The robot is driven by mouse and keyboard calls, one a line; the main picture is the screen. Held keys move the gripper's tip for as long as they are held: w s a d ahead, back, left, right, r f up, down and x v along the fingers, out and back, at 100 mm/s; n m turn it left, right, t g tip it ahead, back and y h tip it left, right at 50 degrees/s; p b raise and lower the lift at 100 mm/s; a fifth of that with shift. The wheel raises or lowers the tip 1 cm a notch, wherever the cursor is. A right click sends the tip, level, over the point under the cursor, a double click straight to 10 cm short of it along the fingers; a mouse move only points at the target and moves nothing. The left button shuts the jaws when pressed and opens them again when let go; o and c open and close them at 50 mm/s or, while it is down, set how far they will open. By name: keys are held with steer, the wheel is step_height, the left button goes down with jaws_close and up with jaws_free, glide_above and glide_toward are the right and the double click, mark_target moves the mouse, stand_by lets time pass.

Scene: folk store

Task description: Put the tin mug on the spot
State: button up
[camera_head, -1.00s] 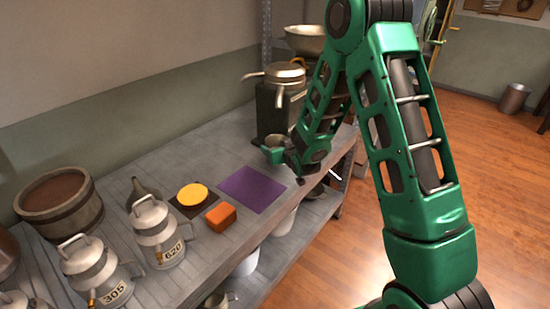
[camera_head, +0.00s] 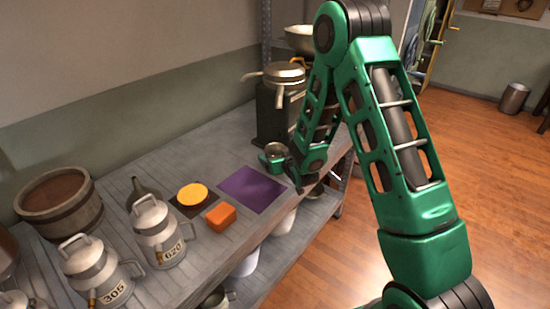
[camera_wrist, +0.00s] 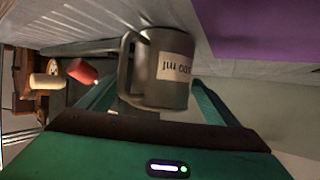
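The grey tin mug (camera_head: 275,150) is upright in my gripper (camera_head: 272,161), with its round opening showing in the head view. In the wrist view the mug (camera_wrist: 172,92) sits between the two green fingers (camera_wrist: 150,108), its handle to the left and a pale label on its side. A flat purple square (camera_head: 252,189) lies on the grey bench, just below and left of the mug in the head view. The purple square (camera_wrist: 265,25) also shows at the top right of the wrist view. The mug appears raised above the bench, beside the square.
An orange block (camera_head: 221,216) and a yellow disc on a dark square (camera_head: 180,209) lie left of the purple square. Two grey cans (camera_head: 158,232) (camera_head: 95,270), a funnel (camera_head: 140,192) and a wooden tub (camera_head: 60,205) stand farther left. A dark scale-like stand (camera_head: 273,112) is behind the mug.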

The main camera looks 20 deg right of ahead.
steer(key=a+v, duration=0.1)
steer(key=v, duration=1.1)
steer(key=s+d+r+m+g+h, duration=0.25)
steer(key=s+d, duration=0.35)
steer(key=d, duration=0.3)
steer(key=s+d+r+m+g+h, duration=0.15)
steer(key=s+d+r+g, duration=0.25)
steer(key=s+d, duration=0.4)
steer(key=s+r+m+g+y, duration=0.1)
steer(key=s+r+g, duration=0.2)
steer(key=s, duration=0.9)
steer(key=s+r+m+g+y, duration=0.2)
steer(key=s+r+g, duration=0.2)
steer(key=s, duration=0.9)
steer(key=shift+r, duration=0.15)
steer(key=shift+d, duration=0.1)
